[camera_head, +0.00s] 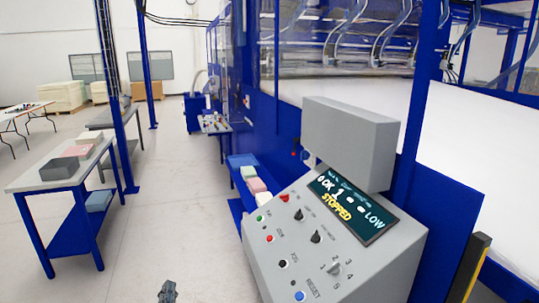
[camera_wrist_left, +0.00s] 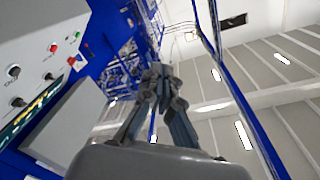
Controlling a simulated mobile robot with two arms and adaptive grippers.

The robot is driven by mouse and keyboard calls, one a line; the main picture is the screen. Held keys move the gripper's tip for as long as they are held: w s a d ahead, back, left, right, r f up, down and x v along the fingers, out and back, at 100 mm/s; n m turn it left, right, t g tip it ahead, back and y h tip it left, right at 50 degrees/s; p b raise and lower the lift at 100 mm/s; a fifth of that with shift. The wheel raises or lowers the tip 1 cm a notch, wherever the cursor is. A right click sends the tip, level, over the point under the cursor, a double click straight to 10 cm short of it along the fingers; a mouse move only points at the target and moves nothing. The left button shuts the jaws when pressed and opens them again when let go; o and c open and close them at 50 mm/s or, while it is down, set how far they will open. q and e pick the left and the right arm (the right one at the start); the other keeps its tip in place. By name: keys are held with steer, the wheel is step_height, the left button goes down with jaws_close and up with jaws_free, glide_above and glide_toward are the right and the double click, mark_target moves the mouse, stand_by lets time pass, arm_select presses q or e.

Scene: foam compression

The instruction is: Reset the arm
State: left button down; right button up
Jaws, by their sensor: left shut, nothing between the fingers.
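My left gripper (camera_head: 168,291) shows at the bottom edge of the head view, over the floor to the left of the grey control console (camera_head: 333,270). It is shut and empty. In the left wrist view its fingers (camera_wrist_left: 161,76) converge at the tips, with ceiling and blue frame behind them. The gripper stands apart from the console. The rest of the left arm is hidden below the head view. My right gripper is not in view.
The console has several knobs and buttons and a screen (camera_head: 352,208) reading "STOPPED" and "LOW". A blue machine frame (camera_head: 450,195) stands behind it. A table (camera_head: 32,179) with foam blocks stands at left. The floor (camera_head: 160,225) between is clear.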

arm_select(q)
steer(key=s+a+f+n+g, duration=0.35)
steer(key=s+f+g, duration=0.45)
steer(key=s+f, duration=0.5)
steer(key=s+d+f+g+h, duration=0.2)
steer(key=s+d+g, duration=0.1)
steer(key=s, duration=0.5)
steer(key=s+d+f+g+h, duration=0.2)
steer(key=s+d+f+g, duration=0.1)
steer(key=s, duration=0.6)
step_height(320, 180, down, 31)
steer(key=g+b, duration=0.2)
steer(key=b, duration=0.3)
steer(key=s+a+f+b, duration=0.3)
steer(key=s+f+b, duration=0.1)
steer(key=s+f, duration=1.3)
step_height(320, 180, down, 3)
steer(key=shift+s+a+f+m+g, duration=0.1)
steer(key=shift+s+a+m+g, duration=0.1)
steer(key=shift+m+g, duration=0.25)
